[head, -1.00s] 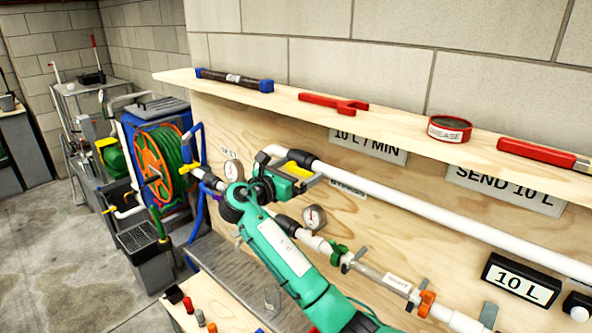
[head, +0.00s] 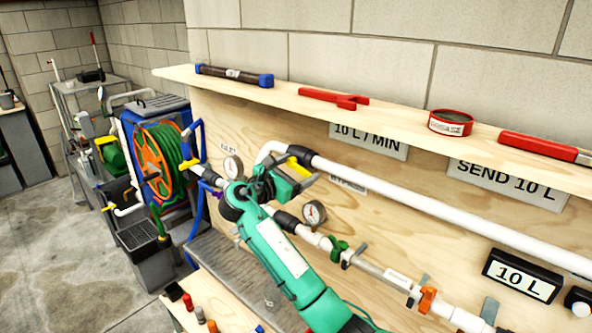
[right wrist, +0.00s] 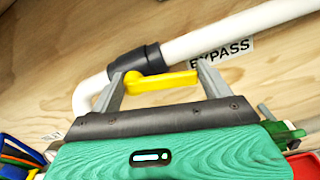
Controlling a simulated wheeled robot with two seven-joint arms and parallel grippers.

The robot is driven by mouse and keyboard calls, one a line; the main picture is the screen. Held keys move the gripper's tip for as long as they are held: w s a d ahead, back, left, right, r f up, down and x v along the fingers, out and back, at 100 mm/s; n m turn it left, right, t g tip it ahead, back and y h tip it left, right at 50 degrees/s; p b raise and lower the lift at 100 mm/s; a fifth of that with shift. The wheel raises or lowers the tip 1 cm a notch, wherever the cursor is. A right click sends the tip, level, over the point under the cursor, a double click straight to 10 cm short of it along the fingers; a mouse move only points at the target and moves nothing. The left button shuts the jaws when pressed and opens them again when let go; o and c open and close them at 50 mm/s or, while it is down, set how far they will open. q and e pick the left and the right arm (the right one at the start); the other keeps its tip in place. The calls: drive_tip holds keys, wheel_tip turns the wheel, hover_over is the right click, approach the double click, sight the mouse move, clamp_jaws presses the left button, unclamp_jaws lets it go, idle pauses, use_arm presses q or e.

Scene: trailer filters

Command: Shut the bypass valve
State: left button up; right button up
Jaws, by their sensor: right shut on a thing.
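The bypass valve has a yellow handle (head: 299,167) and a black body (head: 301,153) on the white pipe, near the pipe's bend. In the right wrist view the yellow handle (right wrist: 165,81) lies between my two grey fingers, below the black body (right wrist: 140,63) and the BYPASS label (right wrist: 222,53). My right gripper (right wrist: 160,85) is shut on the handle; in the head view it (head: 301,178) reaches the handle from below. The handle runs at a slant to the pipe in the head view. The far side of the handle is hidden. My left gripper is not in view.
A shelf (head: 390,115) with tools and a red tin (head: 451,122) juts out above the pipe. A pressure gauge (head: 314,213) and a lower pipe with a green valve (head: 338,249) are close to my right arm. A hose reel (head: 160,165) stands at left.

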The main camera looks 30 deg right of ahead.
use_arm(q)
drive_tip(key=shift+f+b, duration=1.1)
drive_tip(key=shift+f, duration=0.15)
use_arm(e)
drive_tip(key=shift+w+f+m, duration=0.1)
drive_tip(key=shift+f+m, duration=0.25)
drive_tip(key=shift+m, duration=0.65)
drive_tip(key=shift+f+m, duration=0.35)
drive_tip(key=shift+m, duration=0.65)
drive_tip(key=o, duration=1.3)
drive_tip(key=shift+o, duration=0.2)
drive_tip(key=shift+a, duration=0.1)
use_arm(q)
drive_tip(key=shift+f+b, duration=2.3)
use_arm(e)
drive_tip(key=v, duration=1.3)
drive_tip(key=shift+a, duration=0.3)
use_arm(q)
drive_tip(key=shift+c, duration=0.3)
